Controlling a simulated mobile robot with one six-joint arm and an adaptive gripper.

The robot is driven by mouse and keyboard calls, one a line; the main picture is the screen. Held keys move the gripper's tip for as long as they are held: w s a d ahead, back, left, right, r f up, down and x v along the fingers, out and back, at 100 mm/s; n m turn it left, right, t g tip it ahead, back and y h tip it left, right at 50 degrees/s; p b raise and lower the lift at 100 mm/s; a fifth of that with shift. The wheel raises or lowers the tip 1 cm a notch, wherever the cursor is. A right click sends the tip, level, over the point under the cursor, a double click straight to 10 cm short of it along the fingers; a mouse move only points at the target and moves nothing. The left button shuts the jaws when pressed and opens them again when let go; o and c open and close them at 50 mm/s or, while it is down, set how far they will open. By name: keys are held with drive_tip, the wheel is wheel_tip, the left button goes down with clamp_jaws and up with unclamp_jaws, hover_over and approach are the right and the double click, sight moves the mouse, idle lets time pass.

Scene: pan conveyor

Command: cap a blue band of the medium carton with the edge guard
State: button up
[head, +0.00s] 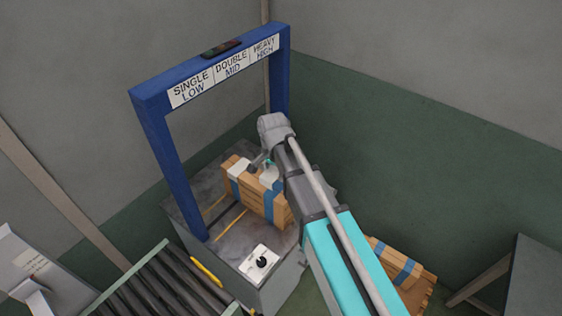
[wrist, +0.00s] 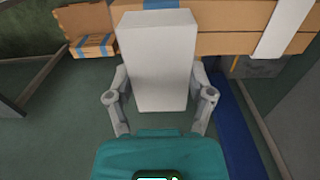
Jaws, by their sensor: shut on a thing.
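The medium carton (head: 255,197) is brown with blue bands and stands on the grey table inside the blue frame. A white edge guard (head: 239,169) sits over its left band; it also shows at the right of the wrist view (wrist: 284,28). My gripper (wrist: 160,95) is shut on another white edge guard (wrist: 158,60), with one finger on each side. In the wrist view this guard is in front of the carton (wrist: 220,42), and a blue band (wrist: 165,4) shows just beyond its top. Whether the held guard touches the carton cannot be told. My arm hides part of the carton's right end.
A blue frame (head: 180,165) with a sign reading SINGLE LOW, DOUBLE MID, HEAVY HIGH arches over the table (head: 228,250). A control box with a black knob (head: 261,262) is at the front. A roller conveyor (head: 150,295) is at lower left. Other banded cartons (head: 405,268) are at right.

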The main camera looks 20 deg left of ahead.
sight(275, 189)
drive_tip(key=shift+w+a, duration=0.1)
drive_tip(key=shift+w, duration=0.3)
drive_tip(key=shift+f, duration=0.1)
drive_tip(key=shift+f+b, duration=2.8)
drive_tip(key=shift+b, duration=0.1)
drive_tip(key=shift+f+b, duration=1.4)
drive_tip(key=shift+b, duration=0.05)
idle(0.5)
drive_tip(key=o, duration=0.7)
